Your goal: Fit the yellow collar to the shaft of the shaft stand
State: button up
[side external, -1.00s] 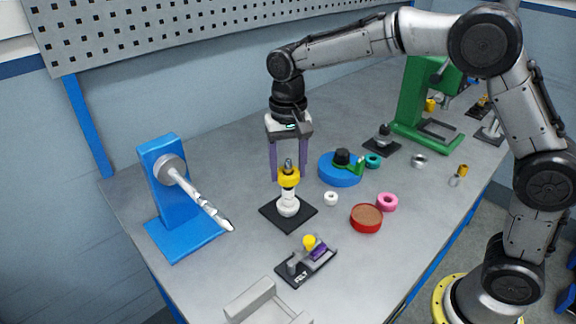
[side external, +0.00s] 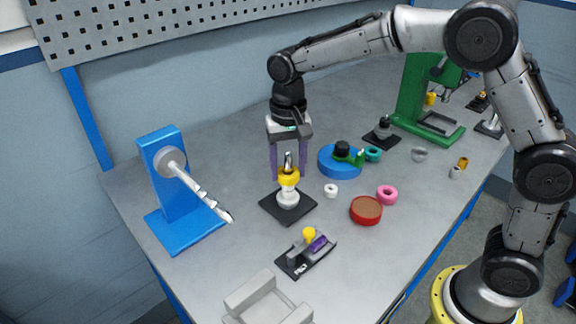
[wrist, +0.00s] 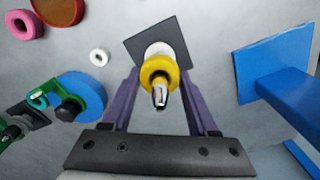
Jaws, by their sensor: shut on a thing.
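The shaft stand has a black square base (side external: 272,211) and a white stepped shaft (side external: 288,196) with a metallic tip (side external: 289,160). The yellow collar (side external: 289,178) is around this upright shaft, with the tip poking out above it. My gripper (side external: 289,175) points down, its purple fingers on either side of the collar and shut on it. In the wrist view, the collar (wrist: 154,70) sits between the fingertips (wrist: 158,76), the metallic tip (wrist: 160,97) through its hole. The white part below (wrist: 166,49) is partly hidden, so I cannot tell whether the collar rests on it.
A blue stand (side external: 170,195) with a slanted rod is to the left. A blue disc (side external: 340,169), white ring (side external: 331,191), pink ring (side external: 387,195) and red round box (side external: 366,210) lie to the right. A black tray (side external: 296,262) is in front.

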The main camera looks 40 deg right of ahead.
jog(key=shift+f, duration=0.25)
jog(key=o, duration=1.4)
jog(key=shift+r, duration=0.1)
notch_tip(320, 180, up, 13)
jog(key=shift+r, duration=0.4)
